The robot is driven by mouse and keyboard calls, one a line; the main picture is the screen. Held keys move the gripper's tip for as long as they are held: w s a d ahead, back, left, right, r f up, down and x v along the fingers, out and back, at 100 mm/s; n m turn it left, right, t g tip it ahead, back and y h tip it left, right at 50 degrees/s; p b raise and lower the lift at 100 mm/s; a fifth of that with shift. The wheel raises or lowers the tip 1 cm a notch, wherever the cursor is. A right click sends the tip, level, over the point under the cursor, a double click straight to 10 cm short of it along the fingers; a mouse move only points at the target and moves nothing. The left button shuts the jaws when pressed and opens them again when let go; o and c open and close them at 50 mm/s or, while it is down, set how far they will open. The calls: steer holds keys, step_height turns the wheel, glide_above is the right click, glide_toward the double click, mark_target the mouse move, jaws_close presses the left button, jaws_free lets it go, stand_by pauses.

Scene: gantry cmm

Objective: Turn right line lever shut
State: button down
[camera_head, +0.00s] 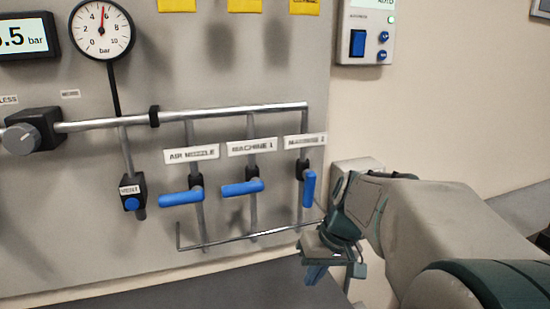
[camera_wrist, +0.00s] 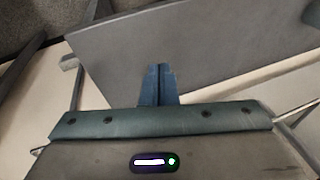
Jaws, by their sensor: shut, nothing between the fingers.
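The right line lever (camera_head: 309,188) is a blue handle on the rightmost drop pipe, under a label that seems to read MACHINE 2. It hangs nearly vertical, in line with its pipe. My gripper (camera_head: 314,275) is below and slightly right of this lever, apart from it, with its blue fingers pointing down. In the wrist view the fingers (camera_wrist: 158,84) are together with nothing between them. The lever does not show in the wrist view.
The MACHINE 1 lever (camera_head: 243,188) and AIR NOZZLE lever (camera_head: 181,197) lie sideways across their pipes. A thin metal rod (camera_head: 247,236) runs below the levers towards my gripper. A dark surface (camera_head: 215,292) lies below the panel.

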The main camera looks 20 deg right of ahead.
mark_target(309, 189)
steer(key=w+d+r+t+y+p, duration=0.1)
steer(key=w+d+r+t+p, duration=0.15)
steer(key=d+r+p, duration=0.6)
steer(key=w+d+r+t+y+p, duration=0.1)
steer(key=w+d+r+p, duration=0.2)
steer(key=d+r, duration=0.55)
steer(key=w+a+f+p, duration=0.1)
steer(key=w+a+f, duration=0.1)
steer(key=a, duration=0.3)
steer(key=w+a+f+p, duration=0.2)
steer(key=w+a, duration=0.1)
steer(key=a, duration=0.2)
steer(key=shift+w+f, duration=0.15)
steer(key=shift+f, duration=0.1)
steer(key=shift+a, duration=0.1)
